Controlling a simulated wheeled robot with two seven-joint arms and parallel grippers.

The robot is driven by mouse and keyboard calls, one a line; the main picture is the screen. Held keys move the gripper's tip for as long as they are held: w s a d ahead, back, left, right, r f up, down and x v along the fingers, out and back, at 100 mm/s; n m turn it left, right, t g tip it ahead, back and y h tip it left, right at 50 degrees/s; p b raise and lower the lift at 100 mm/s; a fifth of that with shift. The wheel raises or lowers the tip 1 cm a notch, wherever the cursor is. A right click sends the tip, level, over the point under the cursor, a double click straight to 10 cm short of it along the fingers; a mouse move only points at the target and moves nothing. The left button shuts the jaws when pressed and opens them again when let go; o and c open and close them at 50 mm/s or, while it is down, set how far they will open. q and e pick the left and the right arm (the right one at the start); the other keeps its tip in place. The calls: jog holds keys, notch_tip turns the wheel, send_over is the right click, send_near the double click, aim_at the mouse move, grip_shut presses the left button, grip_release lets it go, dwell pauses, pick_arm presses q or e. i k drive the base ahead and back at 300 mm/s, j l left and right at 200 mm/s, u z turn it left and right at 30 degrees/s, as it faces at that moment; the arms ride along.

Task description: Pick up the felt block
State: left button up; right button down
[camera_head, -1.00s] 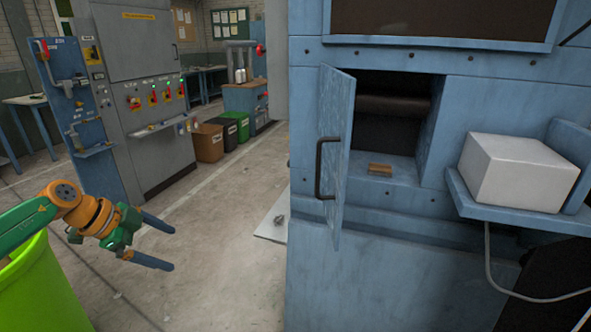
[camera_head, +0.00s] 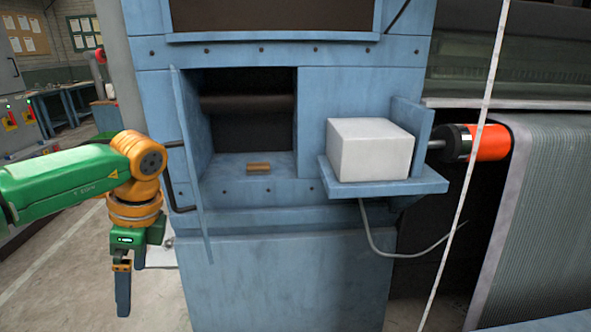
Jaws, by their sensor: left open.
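A small tan-brown block (camera_head: 259,168), which I take for the felt block, lies on the floor of an open recess (camera_head: 230,172) in the blue machine, near its front edge. My left gripper (camera_head: 131,272) hangs at the lower left, outside the recess and left of the open door. Its fingers point down, apart, with nothing between them. It is well away from the block. My right gripper is not in view.
The blue door (camera_head: 190,150) with a dark handle (camera_head: 176,180) stands open on the recess's left side. A white box (camera_head: 370,150) sits on a blue shelf (camera_head: 400,187) to the right, a cable hanging below. A roller (camera_head: 492,142) is farther right.

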aim_at(260, 168)
jog(key=i+l+z, duration=0.25)
jog(key=i, duration=0.15)
jog(key=i+z, duration=0.2)
jog(key=i, duration=0.2)
jog(key=i+j+u, duration=0.1)
jog(key=i, duration=0.35)
jog(key=i+j, duration=0.3)
jog(key=i, duration=0.2)
jog(key=j+u, duration=0.05)
